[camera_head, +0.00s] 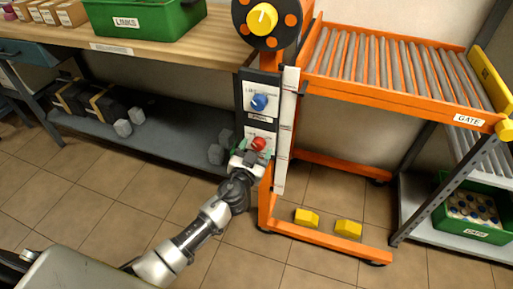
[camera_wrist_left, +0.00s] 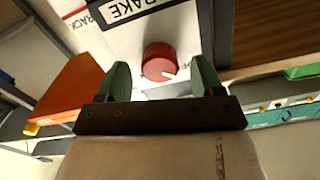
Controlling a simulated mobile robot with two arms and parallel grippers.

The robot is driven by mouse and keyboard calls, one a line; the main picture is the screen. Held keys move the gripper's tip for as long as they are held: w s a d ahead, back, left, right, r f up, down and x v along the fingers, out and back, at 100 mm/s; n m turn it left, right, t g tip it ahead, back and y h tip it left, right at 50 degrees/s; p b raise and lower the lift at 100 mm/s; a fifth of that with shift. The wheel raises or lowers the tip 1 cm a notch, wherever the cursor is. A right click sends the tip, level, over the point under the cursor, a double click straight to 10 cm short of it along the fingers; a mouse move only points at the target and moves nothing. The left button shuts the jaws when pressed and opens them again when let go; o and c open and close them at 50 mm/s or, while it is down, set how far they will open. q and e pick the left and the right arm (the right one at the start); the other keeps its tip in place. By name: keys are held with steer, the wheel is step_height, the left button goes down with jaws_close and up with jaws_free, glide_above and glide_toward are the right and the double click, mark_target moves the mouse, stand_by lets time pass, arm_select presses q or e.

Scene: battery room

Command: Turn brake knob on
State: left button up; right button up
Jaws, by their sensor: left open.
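The brake knob (camera_head: 259,143) is a red round knob low on the panel of the orange cart. My left gripper (camera_head: 246,153) is at the panel beside the knob in the head view. In the wrist view its two green fingertips (camera_wrist_left: 158,80) are open, one on each side of the knob, with gaps visible. Whether they touch it cannot be told. My right gripper is not in view.
A blue knob (camera_head: 260,102) sits above the red one, and a yellow knob (camera_head: 262,18) on a dark disc is higher. The orange roller cart (camera_head: 330,238) stands right. A workbench (camera_head: 150,50) with a green bin (camera_head: 150,22) is left. Floor is open in front.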

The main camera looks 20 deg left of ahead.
arm_select(q)
steer(key=shift+w, duration=0.45)
steer(key=shift+c, duration=0.3)
steer(key=c, duration=0.9)
steer(key=shift+o, duration=0.2)
